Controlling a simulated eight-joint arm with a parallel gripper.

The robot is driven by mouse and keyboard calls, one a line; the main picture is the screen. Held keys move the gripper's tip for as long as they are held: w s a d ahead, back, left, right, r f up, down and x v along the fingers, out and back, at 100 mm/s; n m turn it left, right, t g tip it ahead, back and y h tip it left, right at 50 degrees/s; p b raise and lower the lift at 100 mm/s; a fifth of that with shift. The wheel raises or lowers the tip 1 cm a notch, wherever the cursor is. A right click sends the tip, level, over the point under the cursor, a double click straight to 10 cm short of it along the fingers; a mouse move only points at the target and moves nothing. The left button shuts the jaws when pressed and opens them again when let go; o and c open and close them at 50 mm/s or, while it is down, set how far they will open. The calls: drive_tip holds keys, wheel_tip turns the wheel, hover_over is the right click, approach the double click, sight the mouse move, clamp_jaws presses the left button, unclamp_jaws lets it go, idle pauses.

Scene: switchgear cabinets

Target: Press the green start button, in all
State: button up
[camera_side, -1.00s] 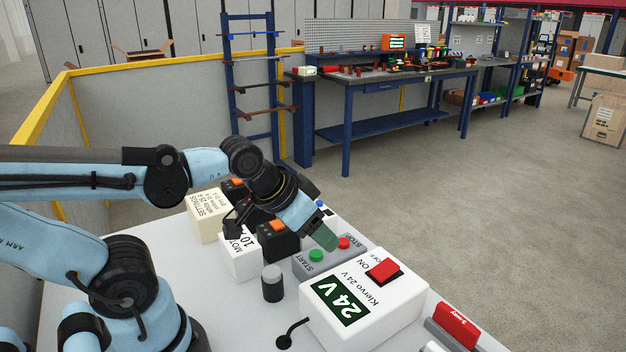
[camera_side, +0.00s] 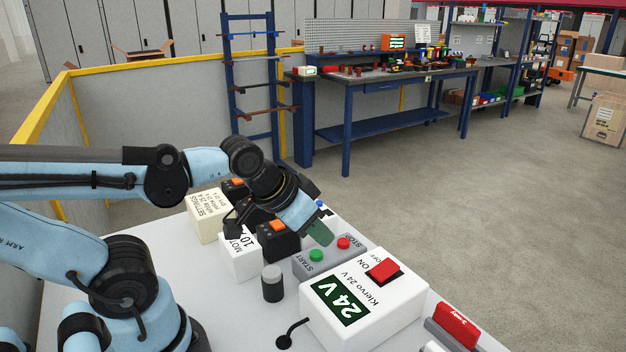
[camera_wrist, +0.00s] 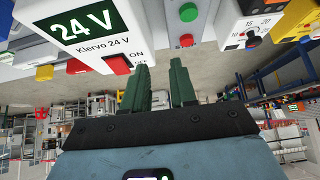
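The green start button (camera_side: 316,255) sits on a grey control box (camera_side: 301,267) marked START and STOP, with the red stop button (camera_side: 343,243) beside it. In the wrist view the green button (camera_wrist: 188,11) is at the top edge and the red stop button (camera_wrist: 185,40) is below it. My gripper (camera_side: 320,234) is above and behind the buttons in the side view, apart from the green one. In the wrist view its two green fingers (camera_wrist: 160,78) stand apart with nothing between them.
The white 24 V supply (camera_side: 395,318) with a red switch (camera_side: 383,271) stands in front of the control box. A dark grey cylinder (camera_side: 272,284) stands to its left. White MOT box (camera_side: 240,262) and black blocks with orange tops (camera_side: 278,240) are close behind.

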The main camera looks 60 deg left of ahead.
clamp_jaws()
idle(1.4)
